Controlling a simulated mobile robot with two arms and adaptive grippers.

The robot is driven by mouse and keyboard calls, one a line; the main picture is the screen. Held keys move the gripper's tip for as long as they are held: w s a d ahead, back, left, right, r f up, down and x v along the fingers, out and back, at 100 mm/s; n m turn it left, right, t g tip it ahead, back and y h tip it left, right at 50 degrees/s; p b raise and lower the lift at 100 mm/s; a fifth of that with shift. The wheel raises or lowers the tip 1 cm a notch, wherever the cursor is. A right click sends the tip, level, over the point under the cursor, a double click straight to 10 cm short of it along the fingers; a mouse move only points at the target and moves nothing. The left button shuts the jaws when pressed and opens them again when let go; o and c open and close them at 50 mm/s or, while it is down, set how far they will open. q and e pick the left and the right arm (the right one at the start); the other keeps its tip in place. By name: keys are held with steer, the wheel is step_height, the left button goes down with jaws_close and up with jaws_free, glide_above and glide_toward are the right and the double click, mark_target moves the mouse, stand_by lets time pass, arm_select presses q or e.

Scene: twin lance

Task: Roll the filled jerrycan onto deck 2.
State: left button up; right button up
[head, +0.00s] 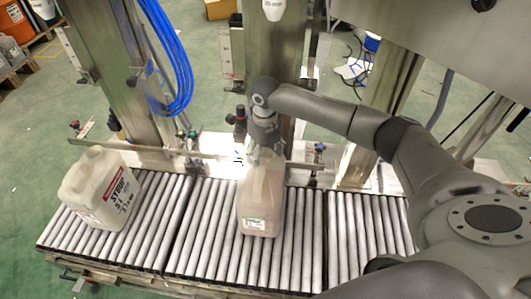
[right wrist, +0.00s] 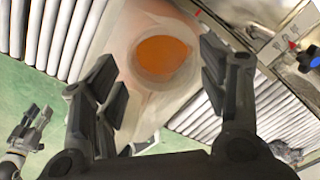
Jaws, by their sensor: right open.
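A translucent pinkish jerrycan (head: 262,205) stands upright on the middle roller section (head: 205,225). In the right wrist view the jerrycan (right wrist: 120,35) has an uncapped round neck with orange inside. My right gripper (head: 262,152) is above its top at the far side; in the right wrist view its open fingers (right wrist: 163,88) are on either side of the neck, with no clear contact. A second, pale jerrycan (head: 98,190) with SYRUP lettering stands on the left roller section (head: 150,225). A gripper, apparently my left one (right wrist: 32,128), shows small in the right wrist view. No deck numbers are legible.
A third roller section (head: 365,225) to the right looks empty where it shows; my right arm covers part of it. Metal posts (head: 105,60), a rail and small fittings (head: 190,140) stand behind the rollers. Blue hoses (head: 175,60) hang at the upper left.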

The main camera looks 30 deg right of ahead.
steer(key=shift+o, duration=0.2)
steer(key=shift+d+f, duration=0.1)
steer(key=shift+s+f, duration=0.2)
steer(key=shift+f, duration=0.2)
step_height(320, 180, up, 13)
steer(key=shift+w, duration=0.2)
steer(key=shift+f, duration=0.15)
